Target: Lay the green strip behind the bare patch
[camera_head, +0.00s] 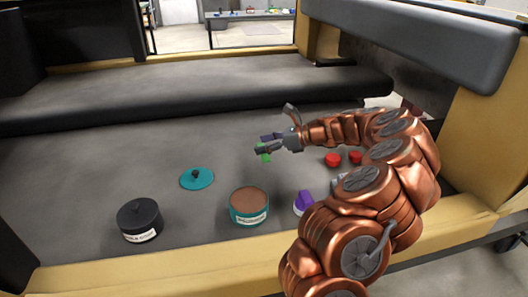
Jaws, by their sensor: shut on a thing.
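The green strip (265,156) is a small bright green piece at the tips of my gripper (262,144). My gripper reaches in from the right and is shut on the strip, over the middle of the grey surface (110,165). The fingers hide part of the strip. I cannot tell whether the strip touches the surface. I cannot make out a distinct bare patch; the grey surface around the strip is plain.
A teal lid (197,179) lies left of the gripper. A black labelled pot (139,220) and a teal pot with a brown top (249,206) stand nearer the front. A purple piece (303,202) and red pieces (333,160) lie near my arm. A raised dark ledge (190,86) runs behind.

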